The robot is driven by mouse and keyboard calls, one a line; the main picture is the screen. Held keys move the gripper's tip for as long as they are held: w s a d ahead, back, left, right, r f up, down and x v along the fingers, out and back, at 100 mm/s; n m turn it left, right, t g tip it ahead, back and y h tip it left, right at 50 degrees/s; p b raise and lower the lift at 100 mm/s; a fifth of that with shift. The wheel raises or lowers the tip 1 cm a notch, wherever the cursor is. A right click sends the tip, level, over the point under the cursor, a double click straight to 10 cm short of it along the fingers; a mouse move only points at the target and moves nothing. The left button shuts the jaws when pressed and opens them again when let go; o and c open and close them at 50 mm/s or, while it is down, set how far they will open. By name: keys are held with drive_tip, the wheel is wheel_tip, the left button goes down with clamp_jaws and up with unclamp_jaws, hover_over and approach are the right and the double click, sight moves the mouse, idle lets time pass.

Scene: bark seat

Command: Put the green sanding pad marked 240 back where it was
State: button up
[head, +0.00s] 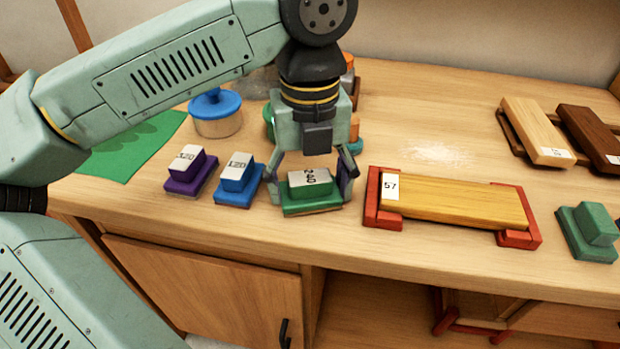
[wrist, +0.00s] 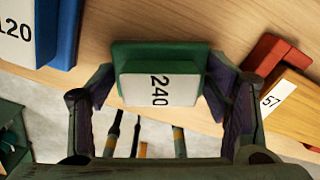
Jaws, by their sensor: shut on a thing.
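The green sanding pad marked 240 (head: 312,196) is at the front edge of the bench, right of the blue pad. My gripper (head: 315,182) points down over it, with a finger on either side of its block. In the wrist view the pad (wrist: 160,62) lies between the fingers (wrist: 165,90), its white 240 label facing the camera. My gripper is shut on the pad. The pad looks level; whether its base touches the bench top I cannot tell.
A blue pad (head: 238,183) marked 120 and a purple pad (head: 191,172) stand left. A board marked 57 (head: 455,202) in red holders (head: 372,205) lies right. Another green pad (head: 588,232) is far right. A blue-lidded jar (head: 216,115) stands behind.

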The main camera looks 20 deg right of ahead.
sight(310, 177)
drive_tip(key=shift+f, duration=0.2)
drive_tip(key=o, duration=1.1)
wheel_tip(310, 177, up, 12)
drive_tip(key=shift+r, duration=0.2)
